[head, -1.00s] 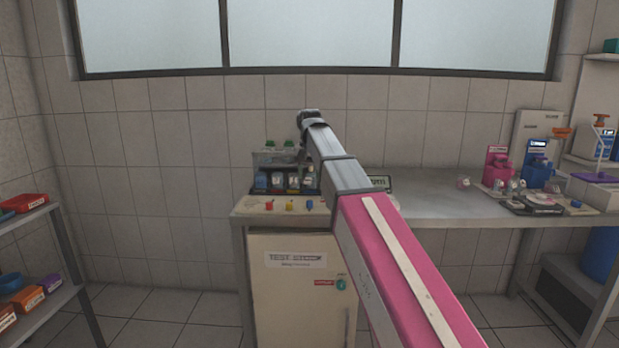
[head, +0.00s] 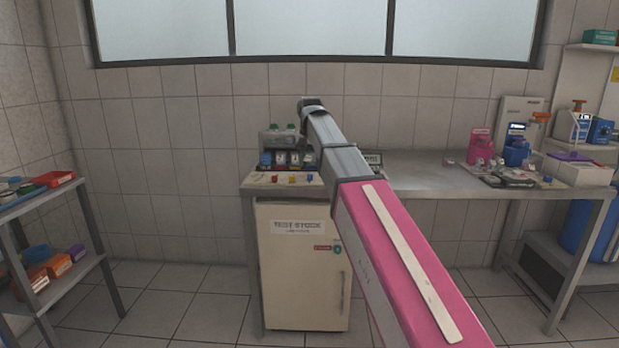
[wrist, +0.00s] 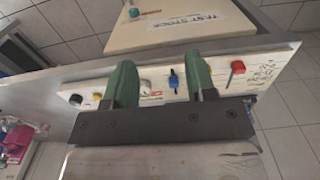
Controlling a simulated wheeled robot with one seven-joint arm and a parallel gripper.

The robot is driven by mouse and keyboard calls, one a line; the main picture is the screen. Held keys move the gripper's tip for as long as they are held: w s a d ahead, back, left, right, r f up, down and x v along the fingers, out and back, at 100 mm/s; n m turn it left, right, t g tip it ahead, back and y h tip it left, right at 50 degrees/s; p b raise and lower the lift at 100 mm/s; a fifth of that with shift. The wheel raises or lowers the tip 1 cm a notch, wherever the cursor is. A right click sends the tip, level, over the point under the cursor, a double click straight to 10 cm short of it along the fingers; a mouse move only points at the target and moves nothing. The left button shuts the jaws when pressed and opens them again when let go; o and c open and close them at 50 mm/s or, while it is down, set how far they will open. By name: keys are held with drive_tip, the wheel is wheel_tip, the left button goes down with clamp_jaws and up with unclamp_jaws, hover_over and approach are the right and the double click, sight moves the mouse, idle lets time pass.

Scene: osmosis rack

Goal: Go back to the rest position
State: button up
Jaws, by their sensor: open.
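My gripper (wrist: 160,75) shows in the wrist view with two green fingers spread apart and nothing between them. In the head view my pink and grey arm reaches forward towards the left end of the workbench (head: 420,178), and the gripper itself cannot be made out there. In the wrist view, a white panel (wrist: 262,72) with red, blue and yellow knobs lies beyond the fingers. Whether the fingers touch it cannot be told, but they look apart from it.
A cabinet labelled test stock (head: 300,275) stands under the bench's left end. A rack of bottles (head: 283,158) sits above it. Pink and blue devices (head: 516,150) stand on the bench's right. A shelf with coloured bins (head: 88,270) stands at left. Floor between is clear.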

drive_tip(key=s+d+f, duration=0.6)
drive_tip(key=s+f, duration=0.1)
drive_tip(key=f, duration=0.7)
drive_tip(key=s+d+f, duration=0.6)
drive_tip(key=s+f, duration=0.1)
drive_tip(key=f, duration=0.8)
drive_tip(key=s+d+f, duration=0.7)
drive_tip(key=f, duration=0.7)
drive_tip(key=shift+f, duration=0.2)
